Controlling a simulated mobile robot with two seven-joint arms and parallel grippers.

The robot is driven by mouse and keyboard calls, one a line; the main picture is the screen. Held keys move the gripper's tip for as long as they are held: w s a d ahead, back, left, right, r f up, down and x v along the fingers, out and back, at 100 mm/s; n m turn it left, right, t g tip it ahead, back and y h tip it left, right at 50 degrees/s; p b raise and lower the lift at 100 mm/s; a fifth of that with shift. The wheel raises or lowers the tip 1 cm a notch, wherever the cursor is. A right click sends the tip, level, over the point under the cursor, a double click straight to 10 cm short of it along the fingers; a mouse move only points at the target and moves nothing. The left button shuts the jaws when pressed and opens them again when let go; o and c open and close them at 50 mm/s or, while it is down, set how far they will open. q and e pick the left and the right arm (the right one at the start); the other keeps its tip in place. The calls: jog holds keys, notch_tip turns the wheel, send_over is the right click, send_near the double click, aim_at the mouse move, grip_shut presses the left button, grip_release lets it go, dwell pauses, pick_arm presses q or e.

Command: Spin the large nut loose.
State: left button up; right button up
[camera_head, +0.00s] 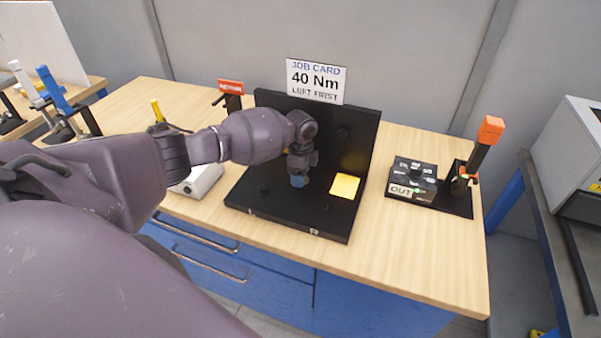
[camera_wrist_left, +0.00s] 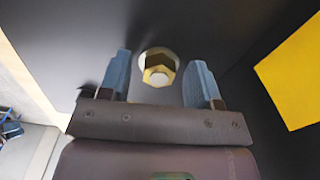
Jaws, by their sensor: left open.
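The large nut (camera_wrist_left: 160,72) is a brass hexagon on a pale round washer, set on the dark panel in the left wrist view. My left gripper (camera_wrist_left: 160,62) is open, with one blue finger on each side of the nut and a visible gap to each. In the head view my left gripper (camera_head: 298,180) is in front of the upright back of the black fixture (camera_head: 350,130) and hides most of the nut's area. My right gripper is in neither view.
A bright yellow square (camera_head: 345,186) lies on the fixture's base. A job card (camera_head: 316,80) reading 40 Nm, left first, stands behind. A black box marked OUT (camera_head: 411,180) and an orange-topped tool (camera_head: 490,130) stand right. A grey box (camera_head: 199,180) is left.

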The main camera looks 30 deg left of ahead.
pick_arm(q)
jog(key=c, duration=0.9)
jog(key=shift+n, duration=0.3)
